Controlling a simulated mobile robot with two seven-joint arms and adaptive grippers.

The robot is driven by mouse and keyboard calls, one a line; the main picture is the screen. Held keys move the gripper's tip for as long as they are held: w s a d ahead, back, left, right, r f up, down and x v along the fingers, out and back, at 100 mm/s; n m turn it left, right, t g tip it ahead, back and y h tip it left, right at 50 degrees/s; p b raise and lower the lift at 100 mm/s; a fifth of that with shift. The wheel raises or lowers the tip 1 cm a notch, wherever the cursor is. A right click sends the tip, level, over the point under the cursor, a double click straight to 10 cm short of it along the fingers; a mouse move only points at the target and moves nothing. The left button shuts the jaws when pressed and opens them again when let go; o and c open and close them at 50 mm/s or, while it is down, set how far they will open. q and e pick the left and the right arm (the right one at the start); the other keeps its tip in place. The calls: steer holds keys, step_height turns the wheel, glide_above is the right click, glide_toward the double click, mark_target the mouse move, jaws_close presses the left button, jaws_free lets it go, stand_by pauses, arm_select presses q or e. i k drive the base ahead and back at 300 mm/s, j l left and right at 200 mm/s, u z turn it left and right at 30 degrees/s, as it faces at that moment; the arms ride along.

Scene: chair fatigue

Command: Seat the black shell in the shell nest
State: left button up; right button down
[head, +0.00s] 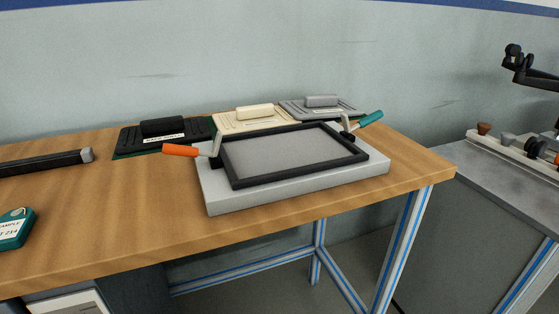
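The black shell (163,126) lies at the back of the wooden table, left of a cream shell (252,117) and a grey shell (321,105). It has a raised block on top with a white label and sits on a dark green base. What looks like the shell nest (214,189) is a light grey block in front of the shells. A black rectangular frame (359,159) rims its flat grey recess, which holds no shell. An orange-handled lever (180,150) is at its left and a teal-handled lever (371,118) at its right. Neither gripper is in view.
A dark bar (40,162) with a grey end lies on the table at left. A teal tagged sample (15,229) sits at the lower left. A grey bench (505,185) with fixtures stands at right, past a gap.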

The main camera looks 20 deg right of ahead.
mark_target(252, 169)
steer(key=u, duration=1.8)
steer(key=k+l+u, duration=0.1)
steer(key=l, duration=0.25)
steer(key=k+l+u, duration=0.1)
steer(key=l, duration=0.2)
steer(key=k+l+u, duration=0.1)
steer(key=k+l, duration=0.1)
steer(key=l, duration=0.1)
